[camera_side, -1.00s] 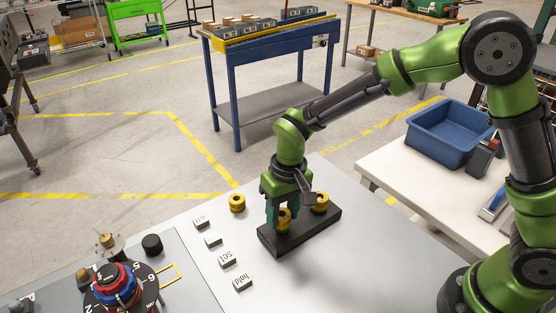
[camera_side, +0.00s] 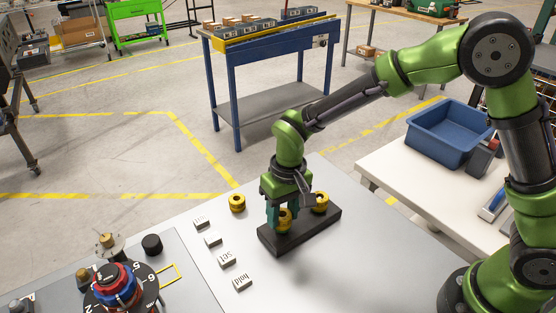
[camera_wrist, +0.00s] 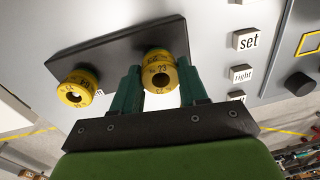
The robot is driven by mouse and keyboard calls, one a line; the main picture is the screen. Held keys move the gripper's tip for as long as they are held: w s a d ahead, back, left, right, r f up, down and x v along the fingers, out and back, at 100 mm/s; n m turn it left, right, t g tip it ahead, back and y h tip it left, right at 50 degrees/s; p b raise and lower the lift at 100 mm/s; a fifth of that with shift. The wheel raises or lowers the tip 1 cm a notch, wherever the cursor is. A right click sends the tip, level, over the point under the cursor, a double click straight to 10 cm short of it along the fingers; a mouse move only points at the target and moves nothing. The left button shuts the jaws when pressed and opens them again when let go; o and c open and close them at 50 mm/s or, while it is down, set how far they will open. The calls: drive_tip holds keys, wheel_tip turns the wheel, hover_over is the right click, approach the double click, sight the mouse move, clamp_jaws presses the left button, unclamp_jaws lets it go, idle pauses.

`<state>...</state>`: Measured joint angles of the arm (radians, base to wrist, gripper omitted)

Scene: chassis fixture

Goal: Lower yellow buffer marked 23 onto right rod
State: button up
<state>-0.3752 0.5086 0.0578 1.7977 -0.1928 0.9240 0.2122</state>
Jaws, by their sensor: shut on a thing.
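My gripper (camera_side: 284,214) is shut on a yellow buffer (camera_wrist: 158,68), and the wrist view shows 23 on its face between the two green fingers. The held buffer also shows in the side view (camera_side: 285,222), at the left part of a black base plate (camera_side: 300,240). A second yellow buffer (camera_side: 320,203) sits at the right part of the plate; it is at the left in the wrist view (camera_wrist: 77,90). The rod under the held buffer is hidden, so I cannot tell whether the buffer rests on the plate.
Another yellow buffer (camera_side: 237,203) stands on the table behind and left of the plate. Several white labels, one reading set (camera_side: 227,260), lie left of the plate. A dial fixture (camera_side: 118,288) stands at the lower left. The table right of the plate is clear.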

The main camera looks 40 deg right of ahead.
drive_tip(key=shift+f, duration=0.15)
drive_tip(key=o, duration=1.2)
drive_tip(key=shift+r, duration=3.55)
drive_tip(key=shift+s+f, duration=0.1)
drive_tip(key=shift+f, duration=0.15)
drive_tip(key=s+d+r+m+t, duration=0.1)
drive_tip(key=s+d+r+t, duration=0.1)
drive_tip(key=s+d+r, duration=0.2)
drive_tip(key=s+d+r+m+t, duration=0.1)
drive_tip(key=s+d+r+t, duration=0.1)
drive_tip(key=s+d+r, duration=0.2)
drive_tip(key=s+d+r+m+t+y, duration=0.1)
drive_tip(key=s+d+r+t, duration=0.2)
drive_tip(key=s+d, duration=0.4)
drive_tip(key=shift+d+r, duration=0.35)
drive_tip(key=shift+r, duration=0.4)
